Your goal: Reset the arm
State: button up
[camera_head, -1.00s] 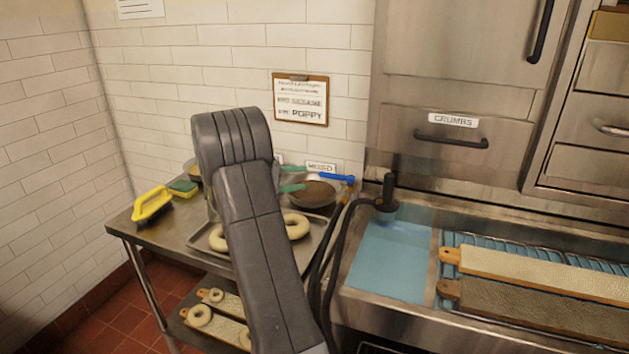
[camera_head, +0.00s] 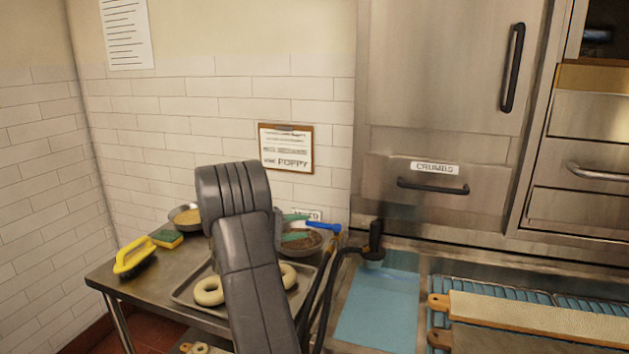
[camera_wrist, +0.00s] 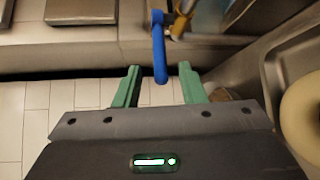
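My gripper (camera_head: 300,227) has two green fingers and reaches over the back of the steel side table. In the wrist view my gripper (camera_wrist: 159,90) is open, with a clear gap between the fingers. A blue lever (camera_wrist: 159,45) on a brass-coloured fitting (camera_wrist: 181,22) lies ahead of the gap, its near end appearing between the fingertips. I cannot tell whether they touch. The blue lever (camera_head: 323,227) also shows just right of the fingers in the head view. My grey arm hides part of the table.
The side table (camera_head: 160,290) holds a bagel tray (camera_head: 190,290), a yellow brush (camera_head: 132,256), a sponge (camera_head: 167,238) and bowls, one (camera_head: 302,245) beneath my gripper. Right are a water basin (camera_head: 378,310), a black-handled hose (camera_head: 375,242) and bagel boards (camera_head: 540,320).

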aim_at(313, 226)
jog(key=p+x, duration=0.2)
jog(key=x, duration=0.5)
jog(key=shift+d, duration=0.2)
jog(key=shift+w+f+b, duration=0.15)
jog(key=shift+f+b, duration=0.1)
jog(key=shift+b, duration=0.15)
